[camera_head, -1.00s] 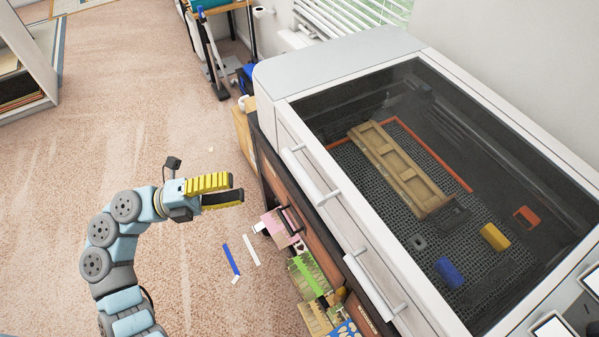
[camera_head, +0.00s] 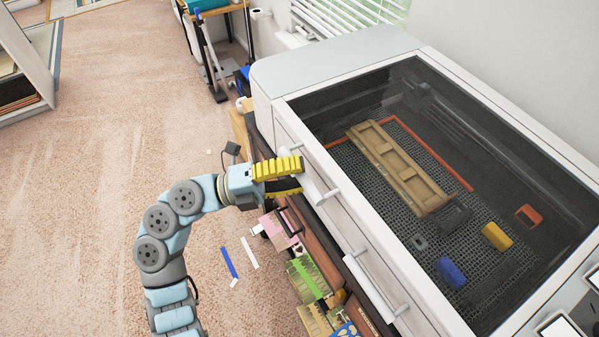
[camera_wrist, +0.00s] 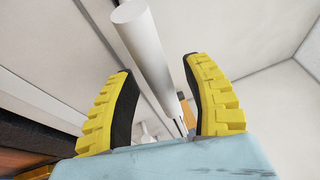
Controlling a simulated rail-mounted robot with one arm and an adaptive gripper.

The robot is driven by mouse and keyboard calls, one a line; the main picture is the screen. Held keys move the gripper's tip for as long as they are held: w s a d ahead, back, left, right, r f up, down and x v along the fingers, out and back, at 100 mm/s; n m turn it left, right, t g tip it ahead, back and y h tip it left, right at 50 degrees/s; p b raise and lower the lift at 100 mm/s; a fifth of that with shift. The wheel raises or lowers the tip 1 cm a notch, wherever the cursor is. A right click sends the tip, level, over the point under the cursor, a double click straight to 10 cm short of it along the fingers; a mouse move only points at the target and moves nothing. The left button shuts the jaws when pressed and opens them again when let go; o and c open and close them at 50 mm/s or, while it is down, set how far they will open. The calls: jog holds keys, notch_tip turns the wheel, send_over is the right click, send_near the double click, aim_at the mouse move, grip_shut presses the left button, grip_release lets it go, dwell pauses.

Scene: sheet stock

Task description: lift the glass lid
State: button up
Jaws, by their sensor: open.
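The glass lid (camera_head: 340,112) is a dark pane in a white frame, closed over the machine's bed. Two white bar handles stand out from the machine's front: a near one (camera_head: 375,288) and a far one (camera_head: 317,188). My gripper (camera_head: 302,178) is open at the far handle, whose upper part it hides. In the wrist view the white bar (camera_wrist: 150,45) runs between the two yellow fingers (camera_wrist: 158,66), with gaps at its sides. I cannot tell how deep it sits between them.
Under the glass lie a tan panelled piece (camera_head: 400,170), a blue block (camera_head: 451,271), a yellow block (camera_head: 496,236) and an orange piece (camera_head: 528,215). Colourful sheets (camera_head: 312,275) stick out below the machine's front. The carpet (camera_head: 90,200) at left is mostly open.

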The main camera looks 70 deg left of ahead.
jog(key=shift+w, duration=0.1)
grip_shut()
dwell(0.3)
